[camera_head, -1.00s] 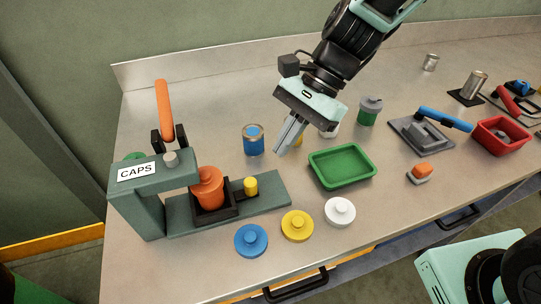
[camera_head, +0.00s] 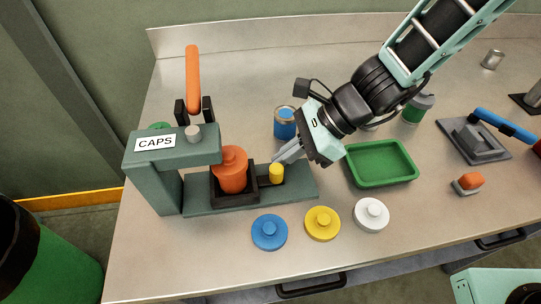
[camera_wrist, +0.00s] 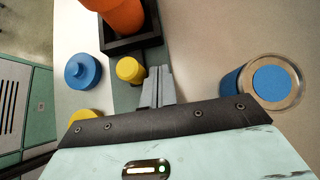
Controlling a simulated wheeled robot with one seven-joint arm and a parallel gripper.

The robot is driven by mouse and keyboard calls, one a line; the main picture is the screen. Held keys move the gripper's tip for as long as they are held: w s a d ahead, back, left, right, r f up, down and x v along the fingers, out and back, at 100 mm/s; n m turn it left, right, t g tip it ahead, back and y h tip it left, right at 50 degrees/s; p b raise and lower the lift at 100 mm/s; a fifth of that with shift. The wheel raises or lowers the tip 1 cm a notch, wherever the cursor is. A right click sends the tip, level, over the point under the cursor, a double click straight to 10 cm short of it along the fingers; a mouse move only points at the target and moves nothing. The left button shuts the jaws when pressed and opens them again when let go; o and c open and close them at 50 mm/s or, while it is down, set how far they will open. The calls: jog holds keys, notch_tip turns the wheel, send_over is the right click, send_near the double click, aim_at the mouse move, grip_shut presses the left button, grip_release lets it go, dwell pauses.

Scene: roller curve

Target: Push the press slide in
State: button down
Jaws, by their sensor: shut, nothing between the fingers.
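The press (camera_head: 150,170) is a green frame with a CAPS label and an upright orange lever (camera_head: 192,80), at the left of the bench. Its slide is a dark square tray (camera_head: 222,200) on the green base rail (camera_head: 300,190), with a yellow knob (camera_head: 277,173) at its right end. An orange bottle (camera_head: 232,170) stands in the tray, partly beside the press head. My gripper (camera_head: 286,154) is shut and empty, just behind the yellow knob. In the wrist view the fingertips (camera_wrist: 158,72) are right beside the knob (camera_wrist: 130,70); I cannot tell whether they touch.
A blue-topped can (camera_head: 285,123) stands close behind my gripper. Blue (camera_head: 269,232), yellow (camera_head: 322,223) and white (camera_head: 371,214) caps lie in front of the press. A green tray (camera_head: 382,165) is to the right.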

aim_at(255, 169)
jog(key=shift+s+a+r, duration=0.1)
jog(key=shift+s+a, duration=0.1)
jog(key=shift+a, duration=0.5)
jog(key=shift+s+a, duration=0.2)
jog(key=shift+a, duration=0.5)
jog(key=a, duration=0.2)
jog(key=s+a, duration=0.1)
jog(key=a, duration=0.1)
jog(key=shift+s+a, duration=0.1)
jog(key=shift+a, duration=0.15)
jog(key=shift+s+a+r, duration=0.1)
